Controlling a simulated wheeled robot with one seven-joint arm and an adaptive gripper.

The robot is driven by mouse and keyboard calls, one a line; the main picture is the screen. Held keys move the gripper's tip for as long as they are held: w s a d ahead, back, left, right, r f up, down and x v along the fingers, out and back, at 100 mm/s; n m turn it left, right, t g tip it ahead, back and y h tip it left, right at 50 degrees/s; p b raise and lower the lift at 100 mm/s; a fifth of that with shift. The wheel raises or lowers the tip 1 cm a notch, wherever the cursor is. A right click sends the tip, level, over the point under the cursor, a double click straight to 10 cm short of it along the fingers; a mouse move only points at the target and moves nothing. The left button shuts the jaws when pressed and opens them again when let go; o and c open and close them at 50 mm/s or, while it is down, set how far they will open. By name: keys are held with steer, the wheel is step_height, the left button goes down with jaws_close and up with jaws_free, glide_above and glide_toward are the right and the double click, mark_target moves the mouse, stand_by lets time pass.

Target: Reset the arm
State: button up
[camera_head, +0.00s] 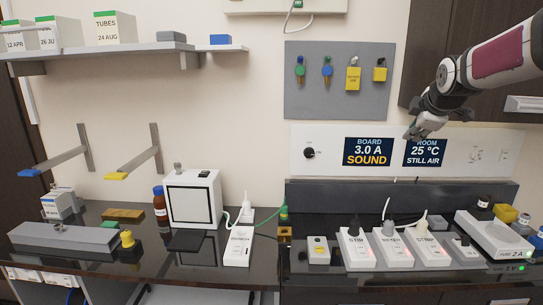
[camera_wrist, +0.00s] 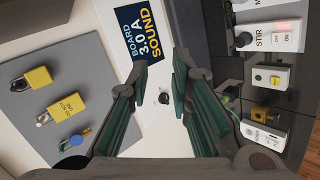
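My arm (camera_head: 500,60) reaches in from the upper right in the head view, raised above the counter. My gripper (camera_head: 416,131) hangs in front of the wall panel, near the board and room displays. In the wrist view my gripper (camera_wrist: 162,75) shows its two green-padded fingers apart, with nothing held between them. The black knob (camera_wrist: 163,98) on the white wall panel shows through the gap, beyond the fingers. The same knob (camera_head: 309,153) is left of the displays in the head view.
The grey board (camera_head: 337,102) holds padlocks and tags. A dark cabinet (camera_head: 425,75) is behind my arm. White power units (camera_head: 356,254) stand on the dark counter below, with a white box (camera_head: 193,199) farther left. The air between gripper and counter looks clear.

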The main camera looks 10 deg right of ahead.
steer(key=s+a+f+m+g, duration=0.1)
steer(key=s+a+m, duration=0.2)
steer(key=s+a, duration=0.55)
steer(key=s+a+f+m+g, duration=0.2)
steer(key=s+a, duration=0.4)
steer(key=a, duration=0.5)
steer(key=s+a+f+m+y, duration=0.1)
steer(key=s+a+f+m, duration=0.2)
steer(key=s, duration=0.7)
steer(key=s+a+f+m+g+y, duration=0.1)
steer(key=s+a+f+m+y, duration=0.1)
steer(key=s, duration=0.9)
steer(key=a+f+m, duration=0.1)
steer(key=a+m, duration=0.1)
steer(key=a, duration=0.1)
steer(key=shift+a+f+y, duration=0.15)
steer(key=shift+a+y, duration=0.15)
steer(key=shift+a, duration=0.1)
steer(key=shift+s, duration=0.1)
